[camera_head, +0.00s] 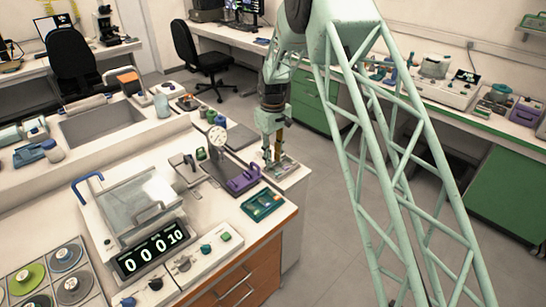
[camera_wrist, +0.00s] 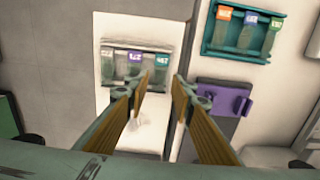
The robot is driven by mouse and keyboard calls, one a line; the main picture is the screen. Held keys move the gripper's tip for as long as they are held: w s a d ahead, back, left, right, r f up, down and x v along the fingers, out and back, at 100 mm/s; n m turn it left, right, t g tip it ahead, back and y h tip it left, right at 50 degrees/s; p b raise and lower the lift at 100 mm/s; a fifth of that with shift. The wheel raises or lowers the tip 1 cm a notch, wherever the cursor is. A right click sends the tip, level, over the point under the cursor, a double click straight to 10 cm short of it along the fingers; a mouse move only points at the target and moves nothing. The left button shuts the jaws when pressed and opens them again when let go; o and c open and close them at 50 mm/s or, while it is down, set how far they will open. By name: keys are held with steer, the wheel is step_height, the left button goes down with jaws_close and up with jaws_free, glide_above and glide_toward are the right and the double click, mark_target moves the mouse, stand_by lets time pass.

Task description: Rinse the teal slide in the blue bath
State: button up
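My gripper (camera_wrist: 160,84) is open, with its two brown fingers apart and nothing visible between them. In the head view my gripper (camera_head: 271,150) points down over a pale tray (camera_head: 287,172) on the bench's right end. In the wrist view this tray (camera_wrist: 102,88) lies beyond the fingertips and holds slides with coloured label ends.
A teal tray (camera_head: 253,213) with slides stands nearer the bench edge. A purple-ended block (camera_head: 243,180) and a dial gauge (camera_head: 217,136) stand beside my gripper. A counter box (camera_head: 153,252) and several round lidded dishes (camera_head: 65,256) are at the left.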

mark_target(273, 170)
steer(key=shift+f+b, duration=0.85)
steer(key=shift+f, duration=1.6)
steer(key=c, duration=0.4)
steer(key=shift+c, duration=0.2)
steer(key=shift+r, duration=0.2)
steer(key=shift+r+p, duration=1.1)
steer(key=shift+r, duration=1.25)
steer(key=shift+a, duration=0.1)
